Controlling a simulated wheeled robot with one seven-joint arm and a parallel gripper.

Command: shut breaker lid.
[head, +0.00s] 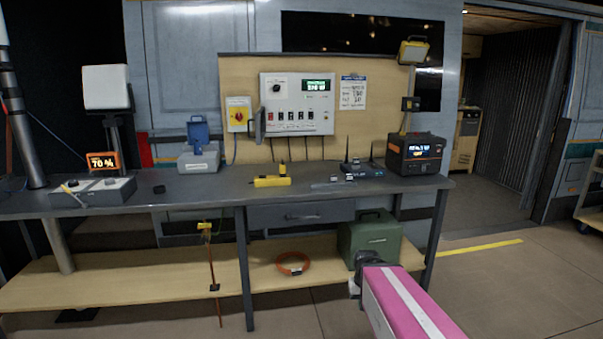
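The breaker panel (297,88) is a light grey box on the wooden backboard above the bench. It has a dial, a green display and a row of red and dark switches, which are uncovered. A narrow dark flap (259,125) stands out at the panel's lower left edge. It looks like the breaker lid swung open, seen nearly edge-on. My gripper (357,279) is at the end of my pink arm, low in front of the bench by the green case, far below and right of the panel. Its fingers are small and dark, so their opening is unclear.
On the bench (222,194) stand a grey case with a raised blue lid (198,133), a yellow tool (272,181), a router (366,172) and a black power station (415,154). A green case (370,237) sits on the lower shelf.

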